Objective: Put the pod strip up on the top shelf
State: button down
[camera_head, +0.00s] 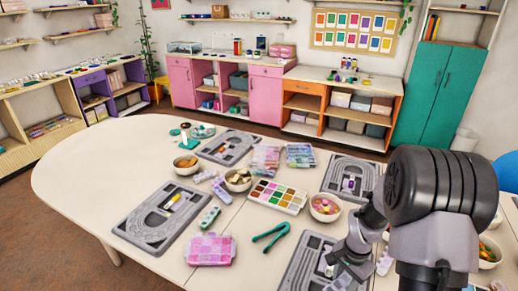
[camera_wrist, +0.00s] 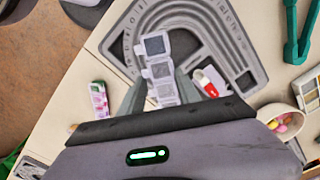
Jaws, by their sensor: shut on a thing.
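The pod strip (camera_wrist: 158,68) is a pale grey-white row of small square compartments in the wrist view. My gripper (camera_wrist: 161,90) is shut on it, with one dark finger on each side. The strip points away from the palm, over a grey bead board (camera_wrist: 225,25); its height above the board is hard to judge. In the head view my arm hangs over the front right of the table, and the strip is hard to make out there. Shelves show on the back wall (camera_head: 235,20) and left wall (camera_head: 78,34); which one is the top shelf is unclear.
The white table (camera_head: 95,170) holds several bead boards, bowls, a paint-like colour tray (camera_head: 276,196), a pink box (camera_head: 210,249) and green tweezers (camera_head: 270,236). A red-and-white piece (camera_wrist: 210,84) lies beside the held strip. Cabinets line the back wall beyond open floor.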

jog(key=s+a+r+n+b, duration=0.2)
jog(key=a+r+n, duration=0.3)
jog(key=a+n, duration=0.6)
jog(key=shift+a+b, duration=0.2)
jog(key=shift+b, duration=0.6)
